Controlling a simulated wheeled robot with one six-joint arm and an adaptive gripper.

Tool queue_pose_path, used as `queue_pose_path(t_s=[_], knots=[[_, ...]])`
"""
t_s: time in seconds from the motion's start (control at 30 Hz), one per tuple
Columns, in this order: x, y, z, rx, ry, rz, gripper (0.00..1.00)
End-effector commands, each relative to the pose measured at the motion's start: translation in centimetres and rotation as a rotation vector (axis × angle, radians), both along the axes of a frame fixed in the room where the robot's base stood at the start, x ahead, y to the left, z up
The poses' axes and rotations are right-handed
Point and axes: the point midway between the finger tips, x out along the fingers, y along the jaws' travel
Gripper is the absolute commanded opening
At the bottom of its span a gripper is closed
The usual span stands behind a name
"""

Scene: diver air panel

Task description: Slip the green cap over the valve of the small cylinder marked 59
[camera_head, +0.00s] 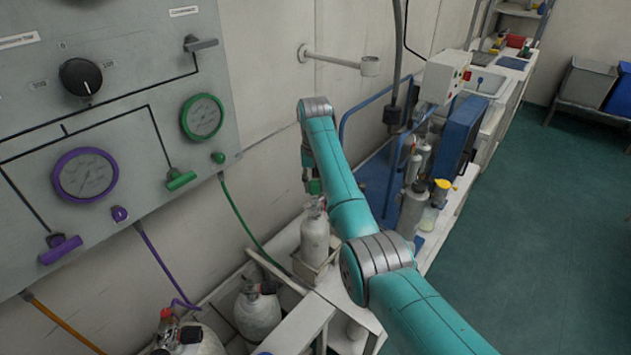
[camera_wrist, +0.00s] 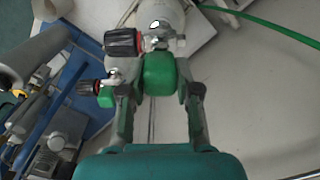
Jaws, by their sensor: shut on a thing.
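The green cap (camera_wrist: 159,75) is held between the two fingers of my gripper (camera_wrist: 158,82) in the wrist view. In the head view the cap (camera_head: 314,187) shows as a small green spot just above a small white cylinder (camera_head: 315,238), which stands upright in a holder. Past the cap in the wrist view are a metal valve with a black knob (camera_wrist: 124,41) and a white cylinder top (camera_wrist: 165,14). The cap lies close to this valve; I cannot tell whether they touch. No number 59 is readable. My arm hides most of the gripper in the head view.
More white cylinders (camera_head: 257,312) stand low at the wall, below the gauge panel (camera_head: 130,60). A green hose (camera_head: 240,222) hangs behind the small cylinder. Grey cylinders (camera_head: 412,207) and a blue case (camera_head: 458,137) crowd the bench at right. The green floor (camera_head: 530,240) is clear.

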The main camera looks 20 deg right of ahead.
Motion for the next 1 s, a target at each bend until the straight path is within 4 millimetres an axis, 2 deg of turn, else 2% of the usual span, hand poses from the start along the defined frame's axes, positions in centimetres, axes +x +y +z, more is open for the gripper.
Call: queue_pose_path(t_s=[0.07, 0.53, 1.0], knots=[[0.0, 0.0, -0.6, 0.000, 0.001, 0.000, 0.18], [0.0, 0.0, -0.6, 0.000, 0.000, 0.000, 0.18], [0.0, 0.0, -1.7, 0.000, 0.000, 0.000, 0.18]])
